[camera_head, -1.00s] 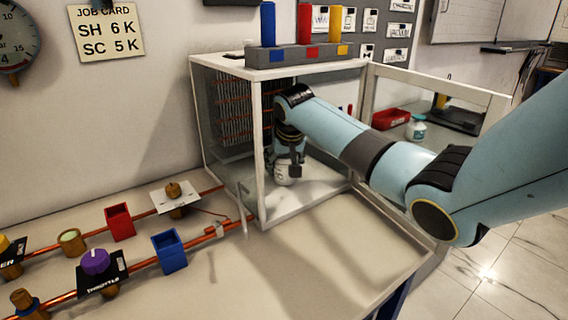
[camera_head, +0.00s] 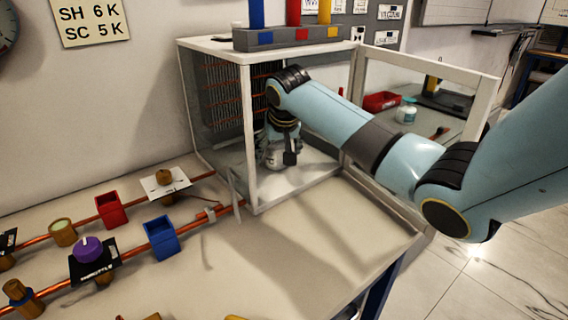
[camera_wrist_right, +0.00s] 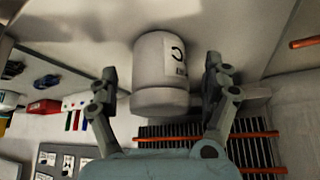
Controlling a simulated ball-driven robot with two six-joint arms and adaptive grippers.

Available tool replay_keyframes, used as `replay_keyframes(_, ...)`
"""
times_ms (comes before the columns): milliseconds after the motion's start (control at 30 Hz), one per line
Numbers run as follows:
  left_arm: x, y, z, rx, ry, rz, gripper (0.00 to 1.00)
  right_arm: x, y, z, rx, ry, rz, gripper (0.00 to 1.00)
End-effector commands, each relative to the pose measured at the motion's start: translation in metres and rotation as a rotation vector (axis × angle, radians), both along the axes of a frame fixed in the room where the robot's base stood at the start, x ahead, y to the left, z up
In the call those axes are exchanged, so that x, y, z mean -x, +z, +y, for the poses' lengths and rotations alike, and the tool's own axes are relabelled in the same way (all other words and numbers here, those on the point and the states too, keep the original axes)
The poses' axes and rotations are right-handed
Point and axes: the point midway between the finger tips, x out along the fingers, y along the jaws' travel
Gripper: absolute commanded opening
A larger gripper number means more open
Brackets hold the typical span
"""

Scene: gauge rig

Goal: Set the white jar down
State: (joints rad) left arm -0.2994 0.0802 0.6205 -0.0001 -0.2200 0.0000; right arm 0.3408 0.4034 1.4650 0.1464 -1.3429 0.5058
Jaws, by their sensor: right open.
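The white jar (camera_head: 276,160) stands on the floor of the white-framed cabinet (camera_head: 249,130), partly hidden by my right gripper (camera_head: 280,152). In the right wrist view the jar (camera_wrist_right: 162,72) shows a pale label with dark lettering. My right gripper (camera_wrist_right: 160,82) is open, with one finger on each side of the jar. Gaps show between both fingers and the jar. My left gripper is not in view.
Cabinet posts and panes stand close around my right arm. A coil with copper pipes (camera_head: 225,90) is at the cabinet's back. A red tray (camera_head: 381,101) and a white-and-teal jar (camera_head: 406,113) lie beyond. The front bench (camera_head: 300,255) is mostly clear.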

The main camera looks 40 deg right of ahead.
Motion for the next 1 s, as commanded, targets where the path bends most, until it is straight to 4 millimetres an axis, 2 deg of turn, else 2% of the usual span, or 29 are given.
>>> replay_keyframes(200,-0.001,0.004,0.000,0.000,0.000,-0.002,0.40,0.046,0.000,0.028,0.001,0.002,-0.001,0.83)
replay_keyframes(400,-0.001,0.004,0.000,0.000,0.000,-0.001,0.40,0.073,0.000,0.044,-0.001,0.002,-0.002,0.83)
replay_keyframes(600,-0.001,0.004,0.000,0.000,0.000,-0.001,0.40,0.081,0.001,0.048,0.001,0.000,-0.001,0.83)
replay_keyframes(1000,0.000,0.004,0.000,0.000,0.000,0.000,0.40,0.080,0.001,0.048,0.000,0.000,-0.001,0.83)
